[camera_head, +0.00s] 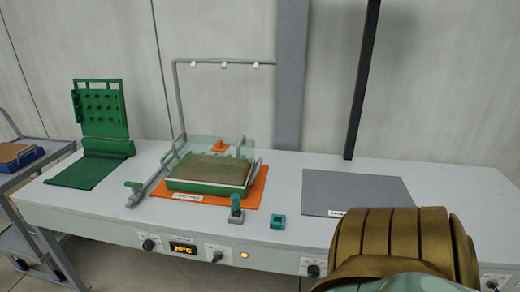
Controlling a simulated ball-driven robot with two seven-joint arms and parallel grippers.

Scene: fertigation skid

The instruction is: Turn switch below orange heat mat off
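The orange heat mat (254,194) lies on the white bench, left of centre, with a label at its front edge. A green tray (206,188) of brown soil under a clear cover stands on it. On the bench's front panel below the mat is a dark rotary switch (216,256) on a small white plate. Its pointer looks tilted, but its marking is too small to read. An amber lamp (244,255) glows just right of it. A lit display (183,249) and another dark knob (149,244) are to its left. Neither gripper is in view.
A bronze ribbed part of my arm fills the lower right. A grey mat (358,190) lies at right, with another knob (313,270) below it. A green-and-grey tool (236,210), a teal block (278,221) and a grey wand (145,190) lie near the orange mat.

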